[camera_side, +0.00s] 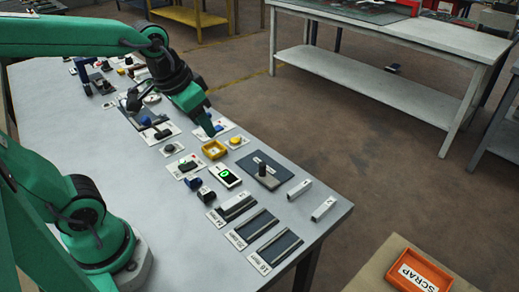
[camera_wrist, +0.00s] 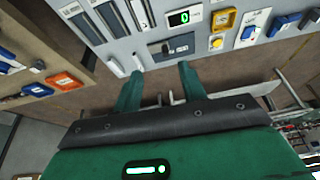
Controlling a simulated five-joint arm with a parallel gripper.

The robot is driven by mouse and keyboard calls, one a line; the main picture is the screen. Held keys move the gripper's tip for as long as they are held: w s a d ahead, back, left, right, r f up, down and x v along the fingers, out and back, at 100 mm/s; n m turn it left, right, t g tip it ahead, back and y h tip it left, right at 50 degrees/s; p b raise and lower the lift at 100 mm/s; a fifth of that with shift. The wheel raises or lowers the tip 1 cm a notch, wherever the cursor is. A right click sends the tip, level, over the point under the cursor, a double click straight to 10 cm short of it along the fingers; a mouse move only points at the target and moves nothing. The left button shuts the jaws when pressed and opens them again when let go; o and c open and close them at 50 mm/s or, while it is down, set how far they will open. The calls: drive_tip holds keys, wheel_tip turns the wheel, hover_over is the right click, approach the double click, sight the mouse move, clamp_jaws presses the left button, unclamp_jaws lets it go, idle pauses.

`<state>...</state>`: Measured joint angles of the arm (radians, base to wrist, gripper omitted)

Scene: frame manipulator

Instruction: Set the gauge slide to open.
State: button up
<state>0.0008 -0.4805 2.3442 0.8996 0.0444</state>
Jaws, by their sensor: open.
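A white gauge box with a lit green display (camera_side: 228,176) stands on the bench near the middle; it also shows at the top of the wrist view (camera_wrist: 184,18). Just right of it lies a dark plate (camera_side: 281,174) with a pale label and an upright black knob (camera_side: 263,168). The plate and knob (camera_wrist: 168,47) also show in the wrist view. I cannot tell for sure which part is the gauge slide, nor read its setting. My gripper (camera_side: 211,131) is above the bench, behind the gauge. In the wrist view its fingers (camera_wrist: 157,74) are apart with nothing between them.
A yellow tray (camera_side: 214,149) and a yellow button (camera_side: 236,141) are near my gripper. Slotted blocks marked in mm (camera_side: 255,228) and two pale bars (camera_side: 299,189) lie toward the near bench end. An orange SCRAP bin (camera_side: 420,275) stands on a separate surface.

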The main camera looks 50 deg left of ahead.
drive_tip(key=w+f+g, duration=0.2)
drive_tip(key=w+f, duration=0.3)
drive_tip(key=w, duration=0.5)
drive_tip(key=m+g, duration=0.2)
hover_over(262, 161)
drive_tip(key=f, duration=0.9)
drive_tip(key=shift+s, duration=0.3)
drive_tip(key=shift+w+f, duration=0.3)
drive_tip(key=shift+f, duration=0.15)
drive_tip(key=shift+f, duration=0.1)
drive_tip(key=shift+f, duration=3.85)
clamp_jaws()
